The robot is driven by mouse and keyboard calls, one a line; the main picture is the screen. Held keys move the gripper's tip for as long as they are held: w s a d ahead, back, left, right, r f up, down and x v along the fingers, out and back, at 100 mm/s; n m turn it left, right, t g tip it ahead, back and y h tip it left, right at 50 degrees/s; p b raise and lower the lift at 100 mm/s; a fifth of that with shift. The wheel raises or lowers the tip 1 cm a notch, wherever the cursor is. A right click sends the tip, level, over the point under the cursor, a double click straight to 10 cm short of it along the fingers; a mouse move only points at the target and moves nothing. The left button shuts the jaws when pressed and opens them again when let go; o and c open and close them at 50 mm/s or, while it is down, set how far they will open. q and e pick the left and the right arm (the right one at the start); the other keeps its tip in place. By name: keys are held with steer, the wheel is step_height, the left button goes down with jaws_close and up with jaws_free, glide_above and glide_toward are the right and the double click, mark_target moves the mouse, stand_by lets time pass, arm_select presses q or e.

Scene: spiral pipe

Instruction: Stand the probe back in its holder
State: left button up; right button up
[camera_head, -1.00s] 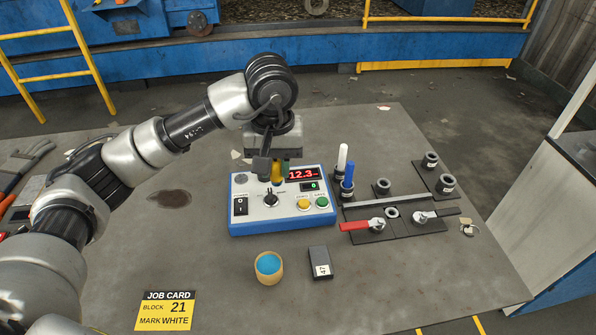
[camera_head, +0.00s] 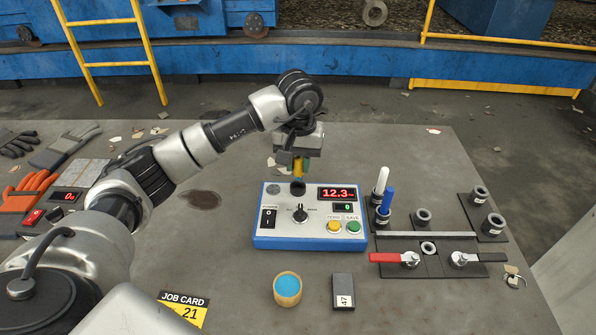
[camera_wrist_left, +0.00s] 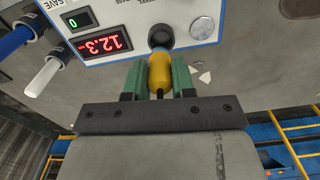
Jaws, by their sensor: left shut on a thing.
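My left gripper (camera_head: 300,171) points down over the back edge of the blue-and-white meter box (camera_head: 311,243). It is shut on the yellow probe (camera_head: 298,168); the probe also shows between the green fingers in the left wrist view (camera_wrist_left: 160,74). A dark cable leaves the probe's near end in that view. The round black holder (camera_head: 297,187) on the meter's panel sits just below the probe. In the left wrist view the holder (camera_wrist_left: 160,37) lies right at the probe's far end. Whether the probe's tip touches or enters it, I cannot tell. My right gripper is not in view.
White and blue pens (camera_head: 381,181) stand right of the meter, near black sockets and a red-handled valve (camera_head: 389,258). A cup with blue contents (camera_head: 287,289) and a black block (camera_head: 343,291) are in front. Gloves (camera_head: 65,146) lie far left.

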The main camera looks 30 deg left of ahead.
mark_target(298, 176)
arm_select(q)
step_height(298, 176, down, 4)
steer(key=shift+a+r+p, duration=0.1)
steer(key=shift+p, duration=0.5)
steer(key=shift+f, duration=0.2)
steer(key=shift+f+b, duration=0.2)
steer(key=shift+b, duration=0.15)
steer(key=o, duration=0.9)
steer(key=shift+r, duration=0.1)
